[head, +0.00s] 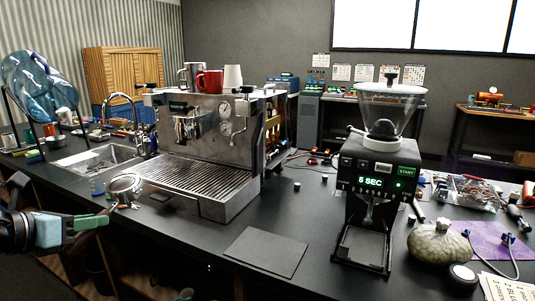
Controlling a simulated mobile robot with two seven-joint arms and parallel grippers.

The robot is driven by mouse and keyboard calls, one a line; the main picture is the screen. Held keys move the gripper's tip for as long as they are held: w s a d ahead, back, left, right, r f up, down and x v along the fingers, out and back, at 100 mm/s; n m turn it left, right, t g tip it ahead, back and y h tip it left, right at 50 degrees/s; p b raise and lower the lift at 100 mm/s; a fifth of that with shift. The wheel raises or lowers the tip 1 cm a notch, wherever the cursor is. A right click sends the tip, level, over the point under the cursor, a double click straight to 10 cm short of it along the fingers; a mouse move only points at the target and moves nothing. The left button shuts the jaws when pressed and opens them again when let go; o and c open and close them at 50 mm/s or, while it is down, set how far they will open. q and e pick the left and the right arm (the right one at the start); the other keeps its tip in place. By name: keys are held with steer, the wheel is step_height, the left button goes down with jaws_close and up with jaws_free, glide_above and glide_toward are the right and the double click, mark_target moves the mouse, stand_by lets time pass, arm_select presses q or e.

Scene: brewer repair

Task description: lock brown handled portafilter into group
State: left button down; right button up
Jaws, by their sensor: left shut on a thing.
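The portafilter (124,184) is at the left front of the espresso machine, its round metal basket facing up, near the front edge of the black counter. My left gripper (104,217) comes in from the left and is shut at the portafilter's handle end. The fingers hide most of the handle, so its brown colour does not show clearly. The steel espresso machine (190,142) stands behind and to the right. Its group (183,122) is under the front top, and the portafilter is apart from it, lower and to the left. My right gripper is not in view.
A drip tray (195,178) projects below the group. A sink (95,160) lies to the left. A red mug (210,80) and other cups stand on the machine. A dark mat (266,251) lies in front, and a grinder (375,190) stands to the right. The counter around the mat is mostly clear.

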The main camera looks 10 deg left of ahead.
arm_select(q)
steer(key=w+f, duration=0.1)
steer(key=w+d+f, duration=0.1)
steer(key=f, duration=0.1)
steer(key=shift+d+f, duration=0.15)
steer(key=shift+d, duration=0.05)
steer(key=shift+s+d+f+n+y, duration=0.1)
steer(key=shift+d+f+n+y, duration=0.1)
steer(key=shift+d+f, duration=0.3)
steer(key=shift+s+d+f+n+y, duration=0.1)
steer(key=shift+d+f+n+y, duration=0.1)
steer(key=shift+f, duration=0.45)
steer(key=shift+a, duration=0.1)
steer(key=s+d+f+n+y, duration=0.1)
steer(key=d+f+n+y, duration=0.1)
steer(key=d+f, duration=0.45)
steer(key=d+f+n+y, duration=0.1)
steer(key=d+f, duration=0.3)
steer(key=d, duration=0.6)
steer(key=s+d+r, duration=0.1)
steer(key=s+d, duration=0.1)
steer(key=d, duration=0.6)
steer(key=s+d+r, duration=0.1)
steer(key=s+d, duration=0.2)
steer(key=d, duration=0.6)
steer(key=shift+d+t, duration=0.15)
steer(key=shift+t, duration=0.15)
